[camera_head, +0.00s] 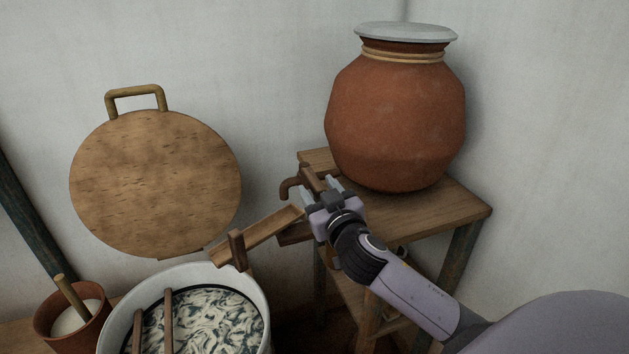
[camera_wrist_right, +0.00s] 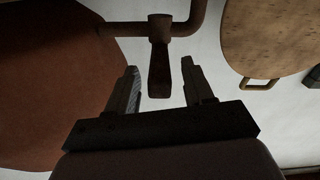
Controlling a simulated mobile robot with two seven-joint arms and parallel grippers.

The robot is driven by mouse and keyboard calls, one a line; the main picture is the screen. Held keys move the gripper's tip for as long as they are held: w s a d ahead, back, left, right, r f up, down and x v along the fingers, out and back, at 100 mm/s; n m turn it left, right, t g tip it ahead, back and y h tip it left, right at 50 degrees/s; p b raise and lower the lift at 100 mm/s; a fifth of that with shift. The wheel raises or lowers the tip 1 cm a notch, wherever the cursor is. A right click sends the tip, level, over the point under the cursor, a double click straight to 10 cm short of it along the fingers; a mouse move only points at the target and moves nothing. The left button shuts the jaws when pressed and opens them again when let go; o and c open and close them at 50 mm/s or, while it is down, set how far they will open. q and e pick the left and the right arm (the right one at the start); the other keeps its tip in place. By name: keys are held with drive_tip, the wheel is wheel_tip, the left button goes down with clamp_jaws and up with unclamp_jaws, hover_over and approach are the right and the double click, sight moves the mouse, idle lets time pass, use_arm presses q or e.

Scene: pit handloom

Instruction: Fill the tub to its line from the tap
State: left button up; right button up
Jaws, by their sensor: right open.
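The tub (camera_head: 257,292) is a pale round vessel at the bottom of the head view, holding a dark and white marbled mass; its front is cut off. I cannot make out its fill line or a water level. The brown tap (camera_head: 289,186) is by the clay pot, above a wooden chute (camera_head: 262,237) that slopes toward the tub. My right gripper (camera_head: 321,186) is at the tap, open. In the wrist view, the tap's lever (camera_wrist_right: 159,72) lies between the open fingers of the right gripper (camera_wrist_right: 161,85), with gaps on both sides. My left gripper is out of view.
The large clay pot (camera_head: 395,125) with a pale lid (camera_head: 405,32) stands on a wooden stand (camera_head: 455,213). A round wooden lid (camera_head: 155,185) leans on the wall. Two sticks (camera_head: 168,320) stand in the tub. A small clay pot (camera_head: 88,328) is at its left.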

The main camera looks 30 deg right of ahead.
sight(309, 183)
drive_tip(key=shift+x, duration=1.5)
clamp_jaws()
drive_tip(key=shift+w+a+f+m+g+h+b, duration=0.1)
drive_tip(key=shift+a+m+g+h+b, duration=0.15)
drive_tip(key=shift+m+h+b, duration=0.35)
drive_tip(key=shift+w+a+f+m+g+h+b, duration=0.15)
drive_tip(key=shift+a+m+h+b, duration=0.2)
drive_tip(key=shift+h+b, duration=0.35)
drive_tip(key=m+h+b, duration=0.1)
drive_tip(key=m+g+h+b, duration=0.1)
drive_tip(key=b, duration=0.1)
drive_tip(key=a+m+g+h+b, duration=0.1)
drive_tip(key=h+b, duration=0.1)
drive_tip(key=shift+w, duration=0.35)
drive_tip(key=shift+a+r+g+b, duration=0.15)
drive_tip(key=shift+g+b, duration=0.15)
drive_tip(key=shift+b, duration=0.2)
drive_tip(key=shift+w+r+m+h, duration=0.1)
drive_tip(key=shift+m+h, duration=0.25)
drive_tip(key=shift+h, duration=0.05)
